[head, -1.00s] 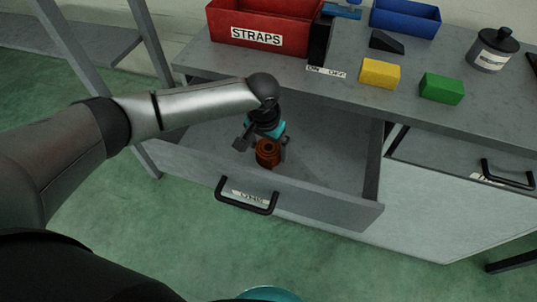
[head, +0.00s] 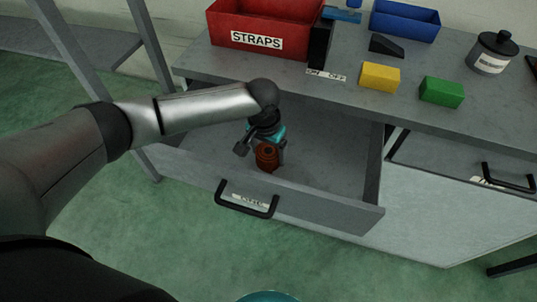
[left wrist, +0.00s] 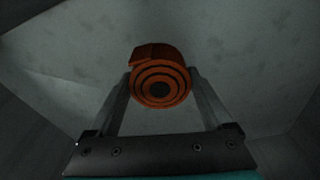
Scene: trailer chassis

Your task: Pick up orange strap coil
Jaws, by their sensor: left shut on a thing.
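The orange strap coil (head: 267,158) is inside the open drawer (head: 330,207) of the workbench. In the left wrist view the coil (left wrist: 158,80) shows its spiral end between the two fingers. My left gripper (head: 268,150) reaches down into the drawer and is shut on the coil, with a finger at each side of it. The gripper also shows in the left wrist view (left wrist: 160,98). Whether the coil still touches the drawer floor I cannot tell. My right gripper is not in view.
A red bin (head: 258,45) labelled STRAPS stands on the bench top at the back. A yellow block (head: 380,76), a green block (head: 441,90), a blue bin (head: 405,20) and a dark canister (head: 492,52) are to its right. A second drawer handle (head: 508,175) is at right.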

